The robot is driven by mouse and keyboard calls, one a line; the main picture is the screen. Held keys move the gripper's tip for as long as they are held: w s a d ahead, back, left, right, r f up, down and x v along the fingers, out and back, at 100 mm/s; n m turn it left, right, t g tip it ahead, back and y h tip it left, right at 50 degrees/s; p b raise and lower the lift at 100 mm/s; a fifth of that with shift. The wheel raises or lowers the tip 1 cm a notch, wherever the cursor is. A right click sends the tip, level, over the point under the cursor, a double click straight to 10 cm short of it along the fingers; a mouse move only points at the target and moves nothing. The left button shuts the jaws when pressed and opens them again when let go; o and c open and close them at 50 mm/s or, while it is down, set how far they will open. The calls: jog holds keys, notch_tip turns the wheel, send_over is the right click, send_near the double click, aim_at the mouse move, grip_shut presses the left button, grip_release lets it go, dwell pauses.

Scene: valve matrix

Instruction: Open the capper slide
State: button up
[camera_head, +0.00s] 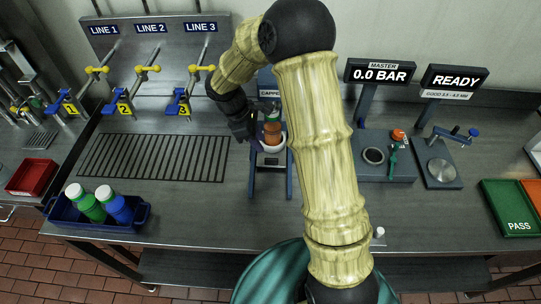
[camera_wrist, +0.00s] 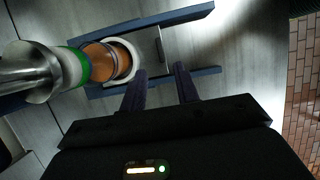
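The capper (camera_head: 270,93) stands mid-bench, with two blue rails reaching forward; one rail (camera_head: 288,182) is clear in the head view. Its slide carries a white ring-shaped holder (camera_head: 272,147), also in the wrist view (camera_wrist: 135,56). An orange-brown bottle (camera_head: 272,128) sits in the holder, under a metal capper head (camera_wrist: 28,72) with a green band beside it. A thin dark bar (camera_wrist: 160,45), perhaps the slide's handle, lies between the rails. My gripper (camera_wrist: 161,70) is open and empty, its fingertips over the near rail and apart from the bar. My arm partly hides the capper in the head view.
A slotted drain grate (camera_head: 150,158) lies left of the capper. A blue caddy (camera_head: 75,213) with green and blue bottles stands front left. Right are a gauge station (camera_head: 374,158), another fixture (camera_head: 441,172) and a green PASS tray (camera_head: 515,222).

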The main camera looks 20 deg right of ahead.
aim_at(270, 159)
jog(key=x, duration=0.9)
jog(key=shift+f+p, duration=0.1)
jog(key=shift+p, duration=0.3)
grip_shut()
